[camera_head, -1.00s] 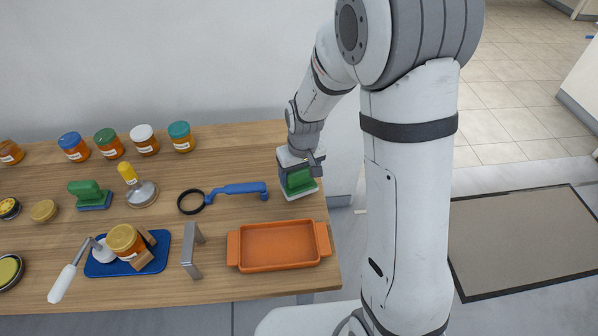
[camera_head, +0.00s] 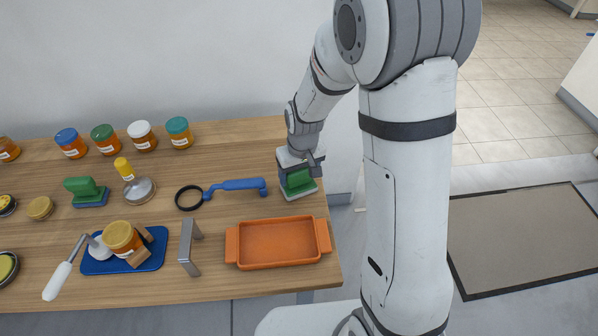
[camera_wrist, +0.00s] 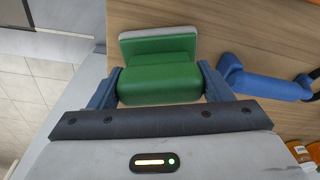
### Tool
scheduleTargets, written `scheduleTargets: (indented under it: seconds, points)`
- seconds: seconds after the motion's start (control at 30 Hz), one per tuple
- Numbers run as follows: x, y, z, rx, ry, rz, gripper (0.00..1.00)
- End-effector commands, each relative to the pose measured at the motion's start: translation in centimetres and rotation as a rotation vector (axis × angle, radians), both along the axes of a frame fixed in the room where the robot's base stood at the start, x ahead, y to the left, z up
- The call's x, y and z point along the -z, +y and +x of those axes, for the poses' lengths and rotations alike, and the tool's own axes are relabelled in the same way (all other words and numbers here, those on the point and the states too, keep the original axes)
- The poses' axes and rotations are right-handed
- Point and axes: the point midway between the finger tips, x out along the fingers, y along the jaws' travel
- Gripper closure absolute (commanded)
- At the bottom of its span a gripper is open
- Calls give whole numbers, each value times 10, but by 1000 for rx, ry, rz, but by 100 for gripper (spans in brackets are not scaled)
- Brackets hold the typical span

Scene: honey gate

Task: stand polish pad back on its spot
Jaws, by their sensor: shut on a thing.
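A green-handled pad with a pale, flat base, which looks like the polish pad (camera_head: 299,188), is at the right end of the wooden table. In the wrist view the green handle (camera_wrist: 158,84) sits between the two blue-grey fingers of my gripper (camera_wrist: 161,88). My gripper (camera_head: 298,172) is shut on this handle from above. The pale base is at or close to the tabletop; I cannot tell whether it touches. No marked spot for the pad shows clearly under it.
An orange tray (camera_head: 278,261) is in front of the pad. A blue-handled ring tool (camera_head: 240,185) lies to its left. A second green-handled block (camera_head: 84,191) with a blue base stands further left. A grey bracket (camera_head: 187,248) and several jars (camera_head: 179,132) stand on the table (camera_head: 215,220).

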Motion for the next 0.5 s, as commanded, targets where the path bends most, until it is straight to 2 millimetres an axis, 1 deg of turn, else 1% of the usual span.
scheduleTargets:
  seconds: [0.07,0.1,0.37,0.4,0.5]
  points:
    - [0,0,0,0,0,0,70]
    - [0,0,0,0,0,0,25]
    - [0,0,0,-2,0,0,4]
    - [0,0,0,-2,0,0,2]
    - [0,0,0,-2,0,0,2]
